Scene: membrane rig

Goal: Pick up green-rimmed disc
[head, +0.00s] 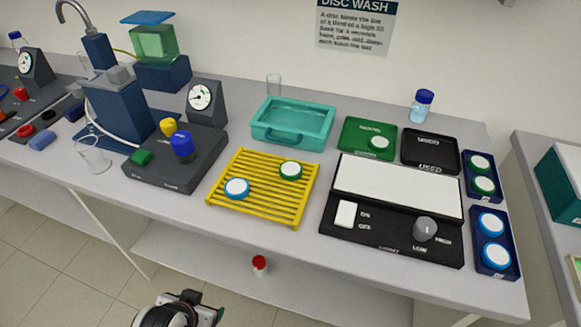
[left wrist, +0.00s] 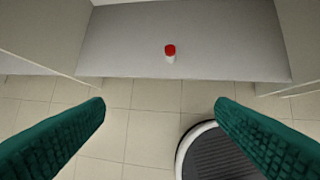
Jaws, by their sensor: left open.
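A green-rimmed disc (head: 290,169) with a white face lies on the yellow slatted rack (head: 243,210), right of a blue-rimmed disc (head: 237,188). Another green-rimmed disc (head: 379,143) lies in the green tray (head: 353,146). Two more, an upper one (head: 479,162) and a lower one (head: 484,185), sit in a navy holder at the right. My left gripper (left wrist: 160,112) is open and empty in the left wrist view, facing the floor and lower shelf, away from every disc. Part of my left arm shows at the bottom of the head view. My right gripper is out of view.
A teal basin (head: 293,124) stands behind the rack. A black panel with a knob (head: 424,229) is right of it, and a dark control box (head: 176,160) is left. A black tray (head: 430,150) is empty. A red-capped vial (head: 260,265) stands on the lower shelf.

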